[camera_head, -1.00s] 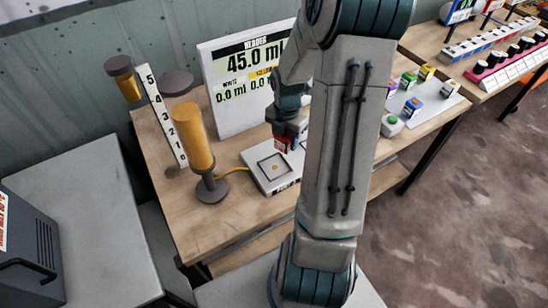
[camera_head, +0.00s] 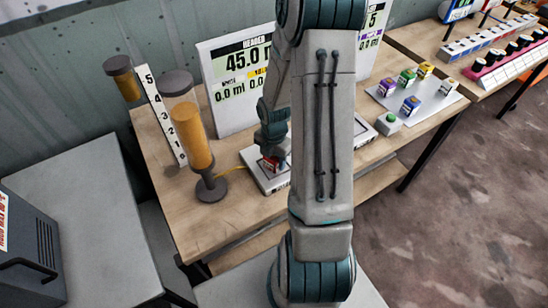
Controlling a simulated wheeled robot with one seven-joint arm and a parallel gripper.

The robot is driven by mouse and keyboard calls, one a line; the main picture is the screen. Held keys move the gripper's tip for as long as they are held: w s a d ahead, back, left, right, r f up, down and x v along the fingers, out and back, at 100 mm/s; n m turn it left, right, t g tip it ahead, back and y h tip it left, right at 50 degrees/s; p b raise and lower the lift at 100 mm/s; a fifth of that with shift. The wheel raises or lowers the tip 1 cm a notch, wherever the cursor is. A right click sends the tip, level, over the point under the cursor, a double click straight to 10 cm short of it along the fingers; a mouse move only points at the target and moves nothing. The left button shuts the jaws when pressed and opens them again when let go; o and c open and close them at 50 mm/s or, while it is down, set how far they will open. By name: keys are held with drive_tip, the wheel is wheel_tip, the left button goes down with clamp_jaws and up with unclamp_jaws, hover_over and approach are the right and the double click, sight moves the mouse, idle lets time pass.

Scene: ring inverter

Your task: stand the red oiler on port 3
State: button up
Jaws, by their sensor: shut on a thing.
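My gripper (camera_head: 274,152) is shut on the small red oiler (camera_head: 267,164), which has a pale patch on its side. The oiler is over or on the square white pad (camera_head: 274,186) in front of the big display. I cannot tell whether it touches the pad, because my gripper and arm cover much of both. A second white pad (camera_head: 365,134) shows partly to the right behind my arm. No port number is readable, so I cannot tell which pad is port 3.
An amber cylinder on a dark stand (camera_head: 192,140) rises close left of the near pad, beside a numbered strip (camera_head: 163,115). The header display (camera_head: 232,80) stands behind. A white tray (camera_head: 440,97) with several coloured oilers lies at the right, by a green-button box (camera_head: 388,124).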

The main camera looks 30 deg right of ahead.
drive_tip(key=shift+f, duration=0.2)
drive_tip(key=o, duration=1)
drive_tip(key=shift+o, duration=0.2)
drive_tip(key=shift+r, duration=0.1)
drive_tip(key=shift+r, duration=0.1)
